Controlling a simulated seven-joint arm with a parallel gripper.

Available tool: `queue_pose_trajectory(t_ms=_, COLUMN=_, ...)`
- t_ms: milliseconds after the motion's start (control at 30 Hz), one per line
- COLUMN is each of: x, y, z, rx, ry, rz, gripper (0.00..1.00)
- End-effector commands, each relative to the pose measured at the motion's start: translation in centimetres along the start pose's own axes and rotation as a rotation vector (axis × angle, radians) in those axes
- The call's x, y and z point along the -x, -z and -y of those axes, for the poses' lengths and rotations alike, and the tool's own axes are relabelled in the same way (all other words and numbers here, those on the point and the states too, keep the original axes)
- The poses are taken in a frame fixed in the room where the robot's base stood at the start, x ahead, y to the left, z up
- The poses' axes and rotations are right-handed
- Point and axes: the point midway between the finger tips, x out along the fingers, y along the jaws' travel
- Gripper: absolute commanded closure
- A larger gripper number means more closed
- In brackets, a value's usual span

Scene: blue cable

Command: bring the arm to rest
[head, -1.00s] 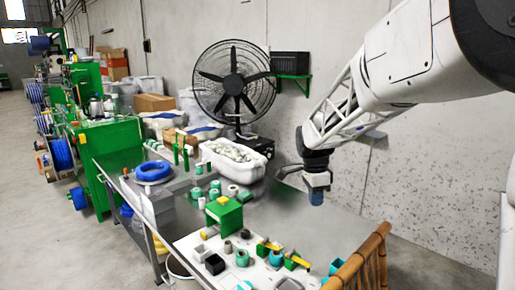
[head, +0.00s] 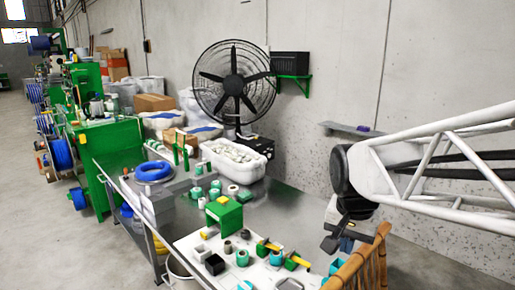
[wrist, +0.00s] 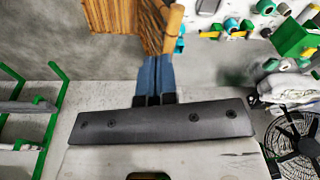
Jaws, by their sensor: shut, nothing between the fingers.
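My gripper (head: 346,243) is at the right in the head view, beyond the table's right end and partly behind the bamboo rail. Its blue fingers also show in the wrist view (wrist: 154,72). They lie side by side, shut, with nothing between them. The blue cable coil (head: 154,171) lies at the table's far left, well apart from my gripper.
The steel table (head: 290,210) holds a green block (head: 224,212), several small cups and a white bin (head: 234,160). A bamboo rail (head: 360,262) stands close by my gripper, also in the wrist view (wrist: 172,28). A green rack (wrist: 55,110) shows left in the wrist view.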

Motion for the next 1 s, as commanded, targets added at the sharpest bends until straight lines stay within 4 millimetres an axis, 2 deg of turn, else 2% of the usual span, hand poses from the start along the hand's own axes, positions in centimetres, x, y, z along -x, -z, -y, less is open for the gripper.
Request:
queue_pose_trajectory(t_ms=33, x=0.1, y=-1.2, z=-0.7, rx=0.041, ry=0.007, rz=-0.009, gripper=1.00)
queue_pose_trajectory(t_ms=300, x=-0.4, y=-6.7, z=-3.8, rx=0.284, ry=0.037, rz=-0.057, gripper=1.00)
queue_pose_trajectory(t_ms=500, x=-1.1, y=-9.7, z=-5.5, rx=0.423, ry=0.048, rz=-0.086, gripper=1.00)
queue_pose_trajectory(t_ms=700, x=-1.4, y=-10.9, z=-6.2, rx=0.486, ry=0.051, rz=-0.099, gripper=1.00)
queue_pose_trajectory(t_ms=1000, x=-1.5, y=-11.0, z=-6.2, rx=0.491, ry=0.051, rz=-0.100, gripper=0.98)
